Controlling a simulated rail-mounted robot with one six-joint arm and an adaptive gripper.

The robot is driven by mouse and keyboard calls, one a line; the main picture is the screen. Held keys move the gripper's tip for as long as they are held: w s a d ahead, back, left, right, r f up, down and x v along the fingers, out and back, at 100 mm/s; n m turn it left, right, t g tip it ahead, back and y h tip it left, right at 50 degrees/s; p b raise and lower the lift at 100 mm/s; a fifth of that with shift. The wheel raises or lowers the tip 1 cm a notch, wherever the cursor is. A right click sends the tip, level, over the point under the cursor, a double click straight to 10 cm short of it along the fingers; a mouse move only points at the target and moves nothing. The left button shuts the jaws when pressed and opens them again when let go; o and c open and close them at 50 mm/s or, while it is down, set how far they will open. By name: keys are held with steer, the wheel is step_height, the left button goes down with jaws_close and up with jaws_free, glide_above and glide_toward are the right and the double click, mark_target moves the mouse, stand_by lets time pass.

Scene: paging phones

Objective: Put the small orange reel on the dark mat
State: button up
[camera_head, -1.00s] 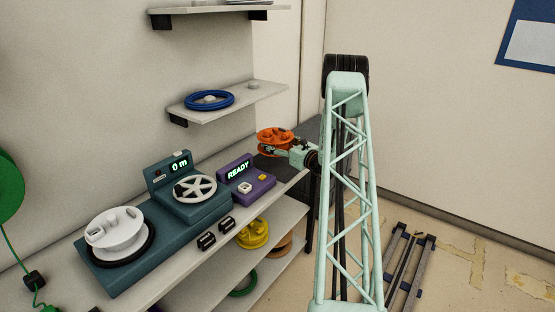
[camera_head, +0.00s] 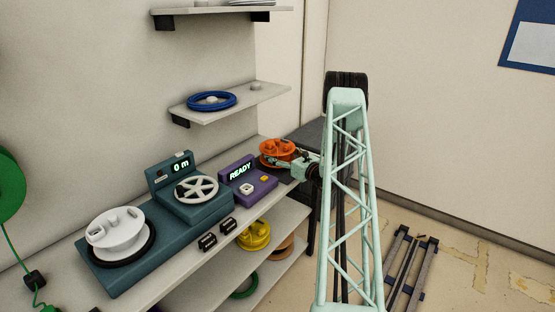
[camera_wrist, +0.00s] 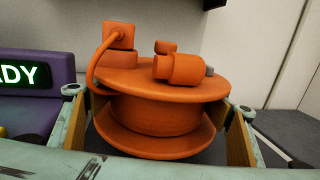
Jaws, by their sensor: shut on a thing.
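The small orange reel (camera_head: 277,152) is upright at the far end of the bench, with its flanges level. My gripper (camera_head: 283,161) is shut on it from the right. In the wrist view the reel (camera_wrist: 160,112) fills the middle, with a finger on each side of its hub between the flanges. The dark mat (camera_head: 287,176) shows as a narrow dark patch below the reel, mostly hidden by the reel and my gripper. I cannot tell whether the reel touches it.
A purple box (camera_head: 248,182) reading READY stands just left of the reel. A teal winder (camera_head: 185,205) with white reels is further left. A shelf (camera_head: 250,100) with a blue coil (camera_head: 211,101) hangs above. A dark surface (camera_head: 308,134) lies behind, right.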

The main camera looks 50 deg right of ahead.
steer(key=shift+f+b, duration=0.3)
steer(key=shift+f, duration=1.45)
steer(key=shift+f, duration=0.1)
steer(key=o, duration=1.2)
steer(key=shift+s, duration=0.1)
steer(key=shift+p+v, duration=0.7)
steer(key=shift+v, duration=5.25)
